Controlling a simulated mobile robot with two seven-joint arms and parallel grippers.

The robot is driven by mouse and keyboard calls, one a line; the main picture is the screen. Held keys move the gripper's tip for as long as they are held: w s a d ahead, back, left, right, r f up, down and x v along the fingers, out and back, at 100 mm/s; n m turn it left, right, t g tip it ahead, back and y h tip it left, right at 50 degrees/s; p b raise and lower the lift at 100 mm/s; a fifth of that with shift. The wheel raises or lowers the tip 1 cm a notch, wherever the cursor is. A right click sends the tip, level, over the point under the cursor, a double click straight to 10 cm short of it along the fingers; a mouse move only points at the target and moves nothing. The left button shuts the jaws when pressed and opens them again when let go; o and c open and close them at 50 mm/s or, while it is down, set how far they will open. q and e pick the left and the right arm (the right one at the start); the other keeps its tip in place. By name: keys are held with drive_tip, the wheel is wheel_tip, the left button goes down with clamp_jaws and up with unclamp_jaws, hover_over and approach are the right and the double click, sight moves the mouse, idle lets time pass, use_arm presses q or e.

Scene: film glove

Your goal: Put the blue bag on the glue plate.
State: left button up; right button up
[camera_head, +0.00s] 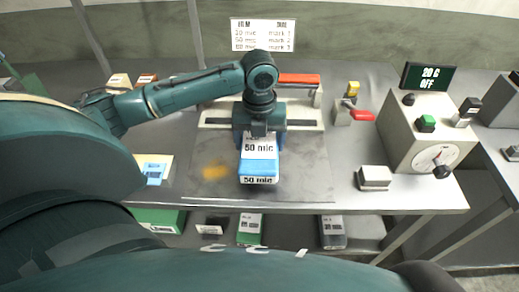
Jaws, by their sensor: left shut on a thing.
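My left gripper (259,132) comes down over the middle of the bench, shut on a blue and white block (259,168) marked "50 mic". The block is over the grey mat (310,175); I cannot tell whether it touches it. A flat cream plate (141,178) with a small blue piece (155,170) on it lies at the bench's left front, partly hidden by my arm. I cannot tell for sure which piece is the blue bag or which surface is the glue plate. My right gripper is not in view.
A device with a red bar (298,79) stands behind the mat. A grey machine (430,130) with a dial and a "20 G OFF" display is at right. A lower shelf holds several boxes, one green (250,228).

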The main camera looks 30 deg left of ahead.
use_arm(q)
wheel_tip(320, 180, down, 3)
drive_tip(key=shift+f, duration=0.45)
drive_tip(key=shift+f, duration=0.1)
drive_tip(key=o, duration=0.9)
drive_tip(key=shift+o, duration=0.2)
wheel_tip(320, 180, up, 11)
drive_tip(key=shift+r, duration=0.65)
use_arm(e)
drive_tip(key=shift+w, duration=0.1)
